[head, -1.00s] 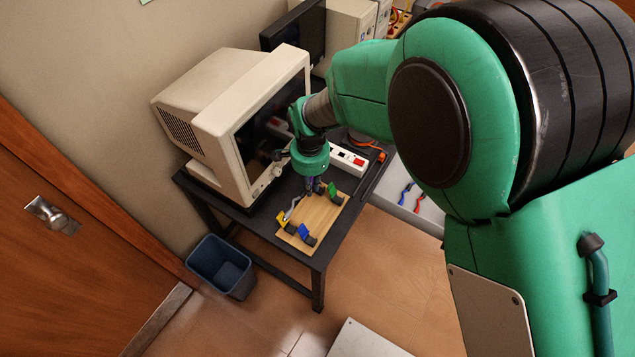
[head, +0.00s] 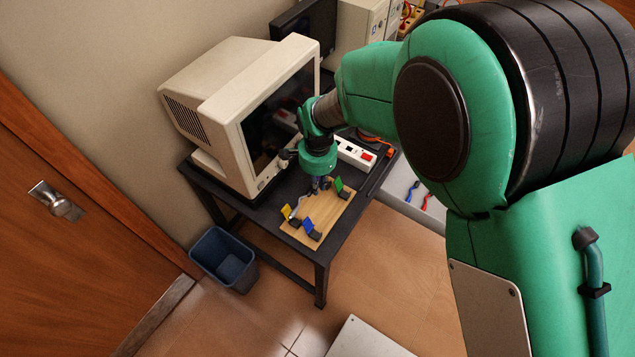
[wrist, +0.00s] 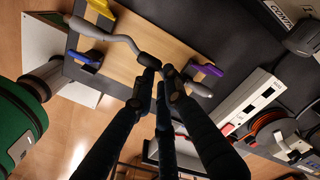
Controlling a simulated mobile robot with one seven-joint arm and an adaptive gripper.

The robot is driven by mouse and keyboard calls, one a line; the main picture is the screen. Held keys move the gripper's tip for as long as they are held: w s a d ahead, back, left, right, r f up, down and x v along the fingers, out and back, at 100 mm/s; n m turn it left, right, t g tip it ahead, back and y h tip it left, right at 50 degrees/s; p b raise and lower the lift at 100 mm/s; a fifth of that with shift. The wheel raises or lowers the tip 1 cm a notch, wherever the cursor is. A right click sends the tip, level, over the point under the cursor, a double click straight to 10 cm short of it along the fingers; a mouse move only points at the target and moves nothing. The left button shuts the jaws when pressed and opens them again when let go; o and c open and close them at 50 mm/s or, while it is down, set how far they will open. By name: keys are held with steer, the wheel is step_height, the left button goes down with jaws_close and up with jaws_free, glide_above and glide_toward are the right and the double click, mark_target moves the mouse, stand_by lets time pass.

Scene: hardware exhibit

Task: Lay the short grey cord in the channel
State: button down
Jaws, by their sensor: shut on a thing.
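The short grey cord (wrist: 124,42) shows bent in the wrist view, with thick pale ends. One end is at the upper left between a yellow clip (wrist: 101,7) and a blue clip (wrist: 86,59). The other is beside my fingers, near a purple clip (wrist: 207,69). My gripper (wrist: 160,72) is shut on the cord's middle, just over the wooden board (wrist: 168,47). In the head view my gripper (head: 319,187) is low over the board's far part, beside a green clip (head: 340,185). I cannot tell whether the cord lies in any clip's channel.
The board lies on a dark table (head: 262,206). A beige monitor (head: 215,105) stands close on the left. A white power strip (head: 354,153) lies behind, with an orange cable. A blue bin (head: 224,262) is on the floor. The table's near edge is clear.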

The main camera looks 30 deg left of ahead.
steer(key=shift+f+b, duration=0.65)
steer(key=shift+f, duration=0.65)
steer(key=shift+p, duration=0.3)
stand_by(0.5)
steer(key=shift+f, duration=1.2)
stand_by(2.8)
stand_by(0.3)
steer(key=c, duration=1)
jaws_free()
steer(key=shift+c, duration=0.2)
steer(key=shift+r, duration=0.1)
